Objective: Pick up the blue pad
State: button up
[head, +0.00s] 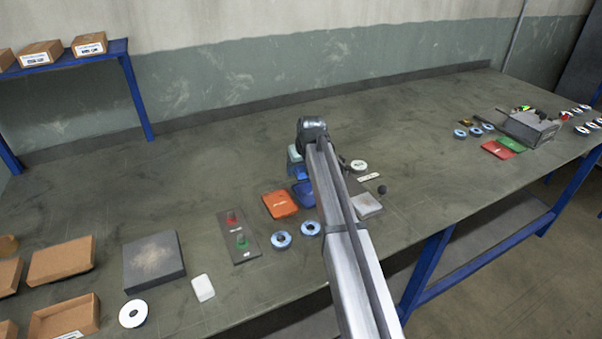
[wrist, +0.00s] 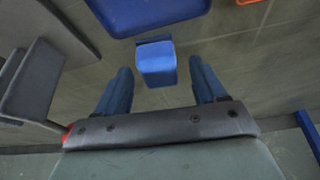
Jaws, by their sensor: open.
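The blue pad (wrist: 156,66) is a small bright-blue block on the grey bench in the wrist view. It lies between and slightly ahead of my gripper's two blue fingertips. My gripper (wrist: 160,70) is open, with a visible gap on each side of the pad, and holds nothing. Whether the fingertips are down level with the pad I cannot tell.
A blue tray (wrist: 150,14) lies just beyond the pad, and also shows in the head view (head: 303,193). An orange tray (head: 280,204) is beside it. A grey fixture (wrist: 32,85) stands close at left in the wrist view. The bench's back middle is clear.

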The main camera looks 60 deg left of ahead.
aim_at(301, 168)
jog(key=shift+a+f, duration=0.1)
jog(key=c, duration=1)
jog(key=shift+c, duration=0.2)
notch_tip(301, 168, up, 10)
dwell(0.3)
